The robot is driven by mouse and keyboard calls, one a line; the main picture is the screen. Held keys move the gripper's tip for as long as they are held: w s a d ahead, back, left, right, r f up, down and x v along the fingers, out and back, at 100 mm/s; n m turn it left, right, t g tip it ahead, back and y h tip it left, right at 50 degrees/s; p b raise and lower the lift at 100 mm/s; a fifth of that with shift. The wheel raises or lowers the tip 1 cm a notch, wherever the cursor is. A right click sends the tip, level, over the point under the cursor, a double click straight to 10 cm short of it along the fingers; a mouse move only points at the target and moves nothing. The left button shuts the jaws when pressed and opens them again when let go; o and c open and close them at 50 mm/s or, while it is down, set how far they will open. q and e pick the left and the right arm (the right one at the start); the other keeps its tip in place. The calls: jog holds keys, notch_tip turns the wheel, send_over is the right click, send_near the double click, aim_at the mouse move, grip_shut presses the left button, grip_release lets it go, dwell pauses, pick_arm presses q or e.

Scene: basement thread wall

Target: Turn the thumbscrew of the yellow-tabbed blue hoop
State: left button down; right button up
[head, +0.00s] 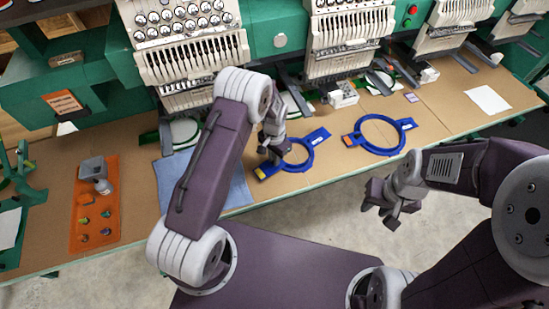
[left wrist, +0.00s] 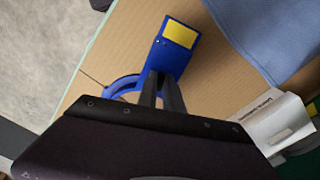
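The yellow-tabbed blue hoop (head: 306,161) lies on the tan worktable, its yellow-marked tab (head: 266,171) toward the lower left. In the left wrist view the blue tab with its yellow patch (left wrist: 180,33) is above my fingers, and part of the ring (left wrist: 122,86) shows to their left. My left gripper (head: 275,155) points down at the hoop where tab and ring meet. In the left wrist view its fingers (left wrist: 159,78) are close together. The thumbscrew is hidden, so I cannot tell whether they hold it. My right gripper (head: 380,214) is open and empty, in front of the table.
An orange-tabbed blue hoop (head: 402,124) lies to the right. A blue cloth (head: 233,193) lies left of the near hoop, and an orange tray (head: 82,222) with small parts lies further left. Embroidery machines (head: 345,40) line the back. A white box (head: 342,94) stands behind the hoops.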

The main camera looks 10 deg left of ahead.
pick_arm(q)
jog(key=shift+n, duration=0.9)
dwell(1.4)
jog(key=c, duration=1.5)
grip_release()
notch_tip(320, 180, up, 9)
jog(key=shift+r+b, duration=0.1)
jog(key=shift+b, duration=0.75)
